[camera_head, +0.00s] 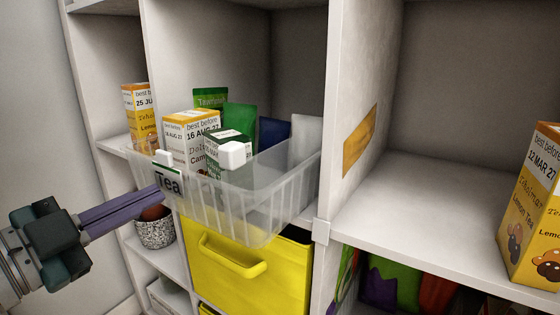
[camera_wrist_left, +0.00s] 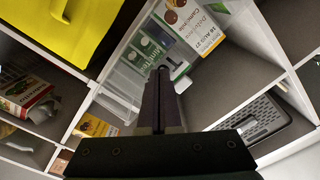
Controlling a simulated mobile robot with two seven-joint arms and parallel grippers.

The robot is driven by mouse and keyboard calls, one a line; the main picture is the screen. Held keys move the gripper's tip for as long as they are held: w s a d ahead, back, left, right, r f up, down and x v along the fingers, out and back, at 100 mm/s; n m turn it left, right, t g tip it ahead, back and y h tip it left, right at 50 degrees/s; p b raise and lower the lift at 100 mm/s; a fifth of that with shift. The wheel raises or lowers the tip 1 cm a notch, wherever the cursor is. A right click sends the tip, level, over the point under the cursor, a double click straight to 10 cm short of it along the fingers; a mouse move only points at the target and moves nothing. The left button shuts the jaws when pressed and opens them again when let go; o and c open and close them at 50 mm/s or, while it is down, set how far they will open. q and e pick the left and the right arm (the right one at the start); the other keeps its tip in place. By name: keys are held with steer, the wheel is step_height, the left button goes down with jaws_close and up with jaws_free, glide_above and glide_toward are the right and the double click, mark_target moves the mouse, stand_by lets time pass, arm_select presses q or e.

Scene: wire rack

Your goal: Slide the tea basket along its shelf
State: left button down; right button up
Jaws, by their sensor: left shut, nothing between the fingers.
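The tea basket (camera_head: 262,212) is a clear plastic bin with a "Tea" label (camera_head: 168,183) on its left front. It sits in the middle compartment with its front jutting out over the yellow drawer. It holds tea boxes (camera_head: 190,130) and green and dark blue packs. My left gripper (camera_head: 160,193) is shut and empty, its fingertips at the basket's left front by the label; I cannot tell if they touch. In the left wrist view, the shut fingers (camera_wrist_left: 163,72) point at the basket (camera_wrist_left: 118,92) and its boxes. My right gripper is not in view.
A yellow drawer (camera_head: 225,280) is below the basket. A white upright (camera_head: 336,120) borders it on the right; beyond is a mostly bare shelf (camera_head: 420,200) with a yellow tea box (camera_head: 535,215). Another box (camera_head: 138,115) and a speckled pot (camera_head: 155,232) stand at the left.

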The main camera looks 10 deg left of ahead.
mark_target(166, 189)
arm_select(q)
steer(key=shift+b+x, duration=0.55)
steer(key=shift+x, duration=1.6)
steer(key=shift+b+x, duration=1.25)
steer(key=shift+x, duration=2.25)
steer(key=shift+s+a+r+p, duration=0.15)
steer(key=shift+s+p, duration=0.25)
steer(key=p+v, duration=0.2)
steer(key=v, duration=0.3)
steer(key=shift+s+a+p, duration=0.1)
steer(key=shift+s+p, duration=0.1)
steer(key=shift+p, duration=0.2)
steer(key=shift+s+a, duration=0.15)
steer(key=shift+s, duration=0.25)
